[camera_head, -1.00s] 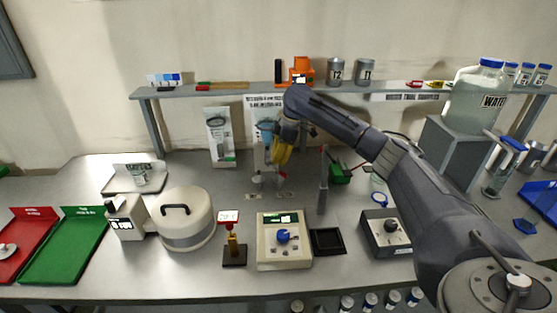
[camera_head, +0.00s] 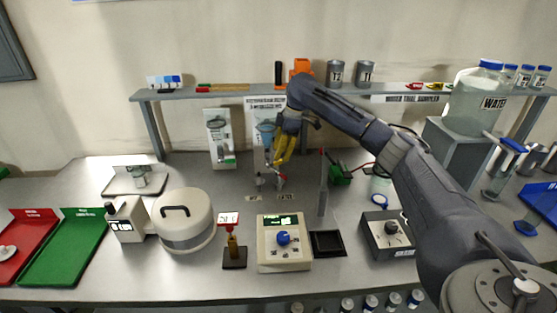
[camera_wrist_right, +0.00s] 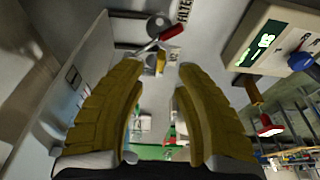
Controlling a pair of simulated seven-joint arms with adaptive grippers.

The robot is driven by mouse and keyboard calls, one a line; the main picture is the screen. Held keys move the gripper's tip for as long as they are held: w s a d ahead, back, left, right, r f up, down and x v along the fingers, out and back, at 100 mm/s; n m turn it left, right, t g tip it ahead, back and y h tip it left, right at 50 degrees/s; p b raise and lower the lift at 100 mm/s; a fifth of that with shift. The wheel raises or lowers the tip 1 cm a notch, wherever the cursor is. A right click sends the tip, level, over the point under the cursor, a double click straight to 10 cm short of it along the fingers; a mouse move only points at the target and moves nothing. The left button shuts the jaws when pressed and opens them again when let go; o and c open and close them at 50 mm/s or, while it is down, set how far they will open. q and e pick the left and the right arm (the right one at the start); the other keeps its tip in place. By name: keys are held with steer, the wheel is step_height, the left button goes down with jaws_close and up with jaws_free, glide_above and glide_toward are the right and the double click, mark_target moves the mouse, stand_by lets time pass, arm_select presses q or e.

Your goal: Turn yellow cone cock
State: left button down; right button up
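My right gripper (camera_head: 282,152) has yellow fingers and hangs over the back middle of the bench, in front of a printed sheet and blue-tinted glassware (camera_head: 265,132). In the right wrist view the fingers (camera_wrist_right: 163,100) are spread apart with nothing between them. Beyond the tips is a small yellow piece (camera_wrist_right: 160,63), perhaps the yellow cone cock, near a red handle (camera_wrist_right: 172,32). The fingers appear apart from both. In the head view a small red part (camera_head: 281,178) shows just below the gripper. My left gripper is out of view.
A red-topped stand (camera_head: 234,256), a control box with a blue knob (camera_head: 284,254) and a black tray (camera_head: 327,243) stand in front. A grey upright post (camera_head: 323,195) and a green clamp (camera_head: 341,175) stand close right of the gripper. A shelf (camera_head: 235,92) runs behind.

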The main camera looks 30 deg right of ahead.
mark_target(276, 164)
steer(key=v, duration=0.8)
steer(key=shift+r, duration=0.1)
steer(key=s+d+r+y, duration=0.1)
steer(key=s+d+r, duration=0.1)
steer(key=d+r, duration=0.2)
steer(key=shift+s+d+t, duration=0.2)
steer(key=shift+t, duration=0.1)
steer(key=x, duration=1.7)
steer(key=shift+w+a+r, duration=0.1)
steer(key=shift+w+a, duration=0.05)
steer(key=shift+a, duration=0.15)
jaws_close()
